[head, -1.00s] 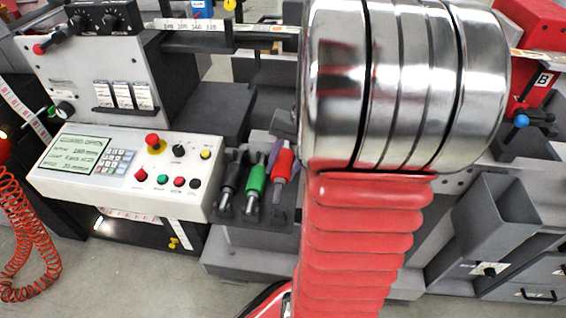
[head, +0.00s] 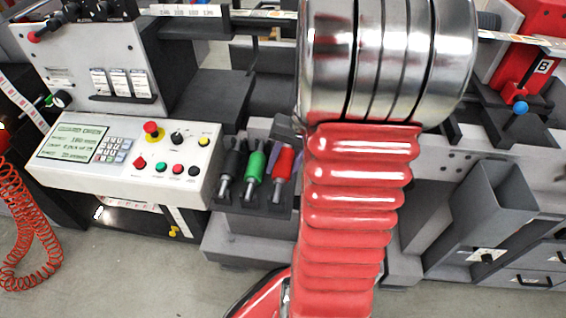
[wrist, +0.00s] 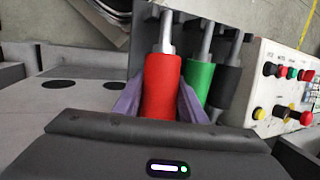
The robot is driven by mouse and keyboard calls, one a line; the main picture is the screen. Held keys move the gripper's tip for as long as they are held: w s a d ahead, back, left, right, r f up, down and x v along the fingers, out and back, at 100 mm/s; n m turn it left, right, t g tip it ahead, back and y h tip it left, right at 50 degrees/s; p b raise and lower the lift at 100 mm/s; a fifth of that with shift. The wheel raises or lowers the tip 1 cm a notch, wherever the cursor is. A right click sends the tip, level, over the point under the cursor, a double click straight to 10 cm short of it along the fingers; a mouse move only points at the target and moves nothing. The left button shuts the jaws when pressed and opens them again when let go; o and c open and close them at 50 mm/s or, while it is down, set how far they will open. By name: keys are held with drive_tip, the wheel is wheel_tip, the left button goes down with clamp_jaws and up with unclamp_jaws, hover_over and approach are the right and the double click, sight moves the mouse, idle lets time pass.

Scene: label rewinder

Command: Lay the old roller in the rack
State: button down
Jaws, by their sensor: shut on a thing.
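The red roller (wrist: 164,104) is between the purple fingers of my gripper (wrist: 161,84), which is shut on it. Its pale shaft points out over the rack. In the head view the red roller (head: 285,163) is at the right end of the dark rack (head: 262,208), in line with the other rollers. A green roller (head: 255,167) and a black roller (head: 230,166) lie in the rack to its left. I cannot tell whether the red roller's shaft touches the rack. My arm hides what lies right of it in the head view.
A control panel (head: 60,178) with a screen and buttons stands left of the rack. A grey open bin (head: 492,205) is at the right. A red block marked B (head: 528,68) is beyond it. A red coiled hose (head: 22,225) hangs at far left.

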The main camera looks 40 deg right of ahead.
drive_tip(key=shift+s+a+f, duration=0.1)
drive_tip(key=shift+a+f, duration=0.05)
drive_tip(key=shift+f, duration=0.8)
drive_tip(key=shift+f, duration=0.2)
drive_tip(key=c, duration=1.3)
unclamp_jaws()
drive_tip(key=shift+o, duration=1.1)
drive_tip(key=shift+r, duration=0.15)
drive_tip(key=shift+o, duration=0.2)
drive_tip(key=shift+r, duration=4.25)
